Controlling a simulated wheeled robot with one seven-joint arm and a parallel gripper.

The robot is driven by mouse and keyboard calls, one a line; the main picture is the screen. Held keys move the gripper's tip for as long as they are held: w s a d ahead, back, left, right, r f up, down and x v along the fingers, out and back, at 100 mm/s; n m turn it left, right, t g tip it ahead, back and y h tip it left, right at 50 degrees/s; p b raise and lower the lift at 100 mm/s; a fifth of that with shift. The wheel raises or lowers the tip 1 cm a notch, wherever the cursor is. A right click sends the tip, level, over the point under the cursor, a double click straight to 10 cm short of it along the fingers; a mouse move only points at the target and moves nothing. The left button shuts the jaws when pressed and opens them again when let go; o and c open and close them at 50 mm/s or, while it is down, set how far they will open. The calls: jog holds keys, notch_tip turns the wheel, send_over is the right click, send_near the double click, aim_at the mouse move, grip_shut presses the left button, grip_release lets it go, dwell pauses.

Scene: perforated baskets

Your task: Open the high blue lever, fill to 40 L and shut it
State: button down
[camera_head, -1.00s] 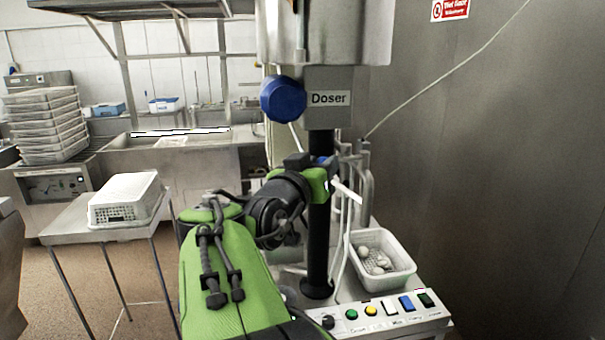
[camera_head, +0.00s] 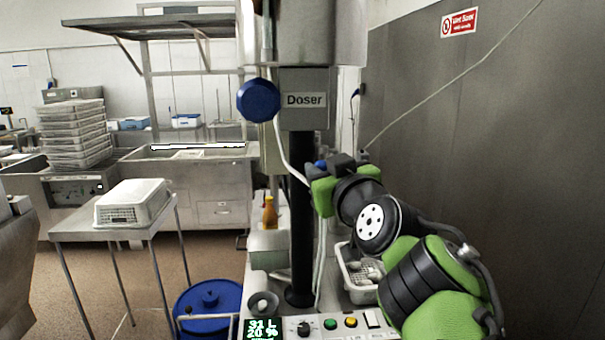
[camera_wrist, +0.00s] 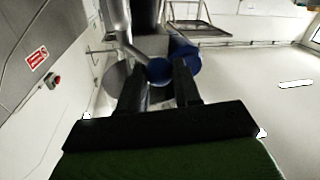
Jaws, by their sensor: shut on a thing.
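The Doser (camera_head: 305,100) stands in the middle of the head view, with a large round blue knob (camera_head: 258,100) on its left. My gripper (camera_head: 324,168) is right of the black column, below the Doser box. It is shut on a small blue lever (camera_head: 320,164), mostly hidden by my fingers. In the wrist view, a round blue end (camera_wrist: 158,70) lies between my fingertips (camera_wrist: 160,80), with a larger blue shape (camera_wrist: 183,55) behind it. A green-lit display (camera_head: 263,329) at the bottom appears to read 31 L and 20 %.
A control panel (camera_head: 345,334) with coloured buttons lies below. A white perforated basket (camera_head: 359,288) is partly behind my arm. A blue-lidded drum (camera_head: 210,300) stands at lower left, beside a table (camera_head: 85,231) with an upturned basket (camera_head: 132,203). A steel wall (camera_head: 480,140) is at right.

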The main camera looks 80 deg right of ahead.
jog(key=shift+s+n+t+y, duration=0.3)
jog(key=shift+s+n+t, duration=0.1)
jog(key=shift+t, duration=0.3)
jog(key=shift+s, duration=0.1)
jog(key=c, duration=0.8)
grip_release()
jog(key=b+v, duration=0.2)
jog(key=v, duration=1.3)
jog(key=shift+s+a, duration=0.2)
jog(key=shift+a, duration=0.15)
